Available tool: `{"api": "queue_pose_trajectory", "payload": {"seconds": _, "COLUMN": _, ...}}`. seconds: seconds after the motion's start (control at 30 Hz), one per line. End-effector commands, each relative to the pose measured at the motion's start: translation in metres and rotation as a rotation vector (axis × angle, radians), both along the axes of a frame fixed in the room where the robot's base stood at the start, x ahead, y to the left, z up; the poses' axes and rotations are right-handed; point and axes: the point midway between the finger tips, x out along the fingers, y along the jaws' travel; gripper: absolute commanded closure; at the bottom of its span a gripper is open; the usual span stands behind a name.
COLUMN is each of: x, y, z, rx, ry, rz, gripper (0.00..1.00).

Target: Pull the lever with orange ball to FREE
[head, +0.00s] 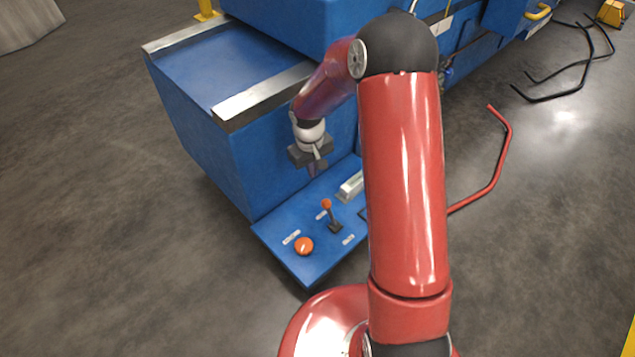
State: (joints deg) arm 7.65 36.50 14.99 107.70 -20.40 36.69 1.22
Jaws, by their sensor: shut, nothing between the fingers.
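The lever (331,215) is a dark stick with an orange ball (326,203) on top. It rises from a small dark base on the blue control panel (287,261) and leans toward the upper left in the head view. Small white labels sit on both sides of it, too small to read. My gripper (314,170) is above the panel's back part, up and left of the ball and apart from it. It points down, shut and empty.
A large orange push button (304,246) is left of the lever. A silver block (351,186) lies behind it, partly hidden by my arm. The blue machine body (205,140) with metal rails rises behind the panel. Bent rods (497,150) lie on the right floor.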

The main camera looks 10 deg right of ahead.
Motion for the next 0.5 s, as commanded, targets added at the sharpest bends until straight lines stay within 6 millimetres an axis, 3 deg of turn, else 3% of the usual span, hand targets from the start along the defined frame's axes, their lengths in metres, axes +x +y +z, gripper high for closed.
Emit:
{"api": "queue_pose_trajectory", "payload": {"seconds": 0.4, "x": 0.002, "y": -0.004, "z": -0.086, "rx": 0.000, "ry": 0.003, "rz": 0.002, "gripper": 1.00}}
{"api": "queue_pose_trajectory", "payload": {"seconds": 0.47, "x": 0.002, "y": -0.005, "z": -0.097, "rx": 0.000, "ry": 0.003, "rz": 0.000, "gripper": 1.00}}
{"api": "queue_pose_trajectory", "payload": {"seconds": 0.5, "x": -0.003, "y": -0.007, "z": -0.091, "rx": -0.001, "ry": -0.001, "rz": -0.001, "gripper": 1.00}}
